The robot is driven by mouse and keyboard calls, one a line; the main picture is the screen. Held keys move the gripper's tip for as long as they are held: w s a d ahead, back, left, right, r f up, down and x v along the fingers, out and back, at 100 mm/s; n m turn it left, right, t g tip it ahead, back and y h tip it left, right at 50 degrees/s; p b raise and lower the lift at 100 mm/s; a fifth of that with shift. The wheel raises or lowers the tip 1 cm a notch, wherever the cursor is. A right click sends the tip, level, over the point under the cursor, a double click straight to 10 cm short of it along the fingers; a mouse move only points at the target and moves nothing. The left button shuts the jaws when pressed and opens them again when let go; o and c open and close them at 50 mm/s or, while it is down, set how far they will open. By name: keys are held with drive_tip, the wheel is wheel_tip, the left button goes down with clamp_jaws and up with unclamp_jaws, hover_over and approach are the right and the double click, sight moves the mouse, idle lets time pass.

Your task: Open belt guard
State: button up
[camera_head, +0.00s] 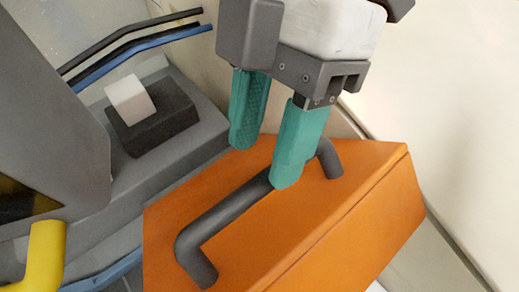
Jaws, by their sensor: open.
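The belt guard (330,215) is an orange box-like cover at the lower middle and right of the head view. A dark grey bar handle (225,213) with two bent ends stands up from its top face. My gripper (266,165) has two green fingers and comes down from the top. It is open, with the fingers apart near the far part of the handle. One finger overlaps the bar in the picture, and the other is behind and left of it. I cannot tell whether either finger touches the handle. The front finger hides part of the bar.
A grey machine body (95,215) stands at the left, with a black block carrying a white switch (130,100). A yellow bent bar (46,250) is at the lower left. Black and blue cables (140,45) run at the upper left. A pale surface fills the right.

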sight(258, 181)
drive_tip(key=shift+x, duration=1.8)
drive_tip(key=shift+s, duration=0.1)
drive_tip(key=shift+c, duration=0.4)
clamp_jaws()
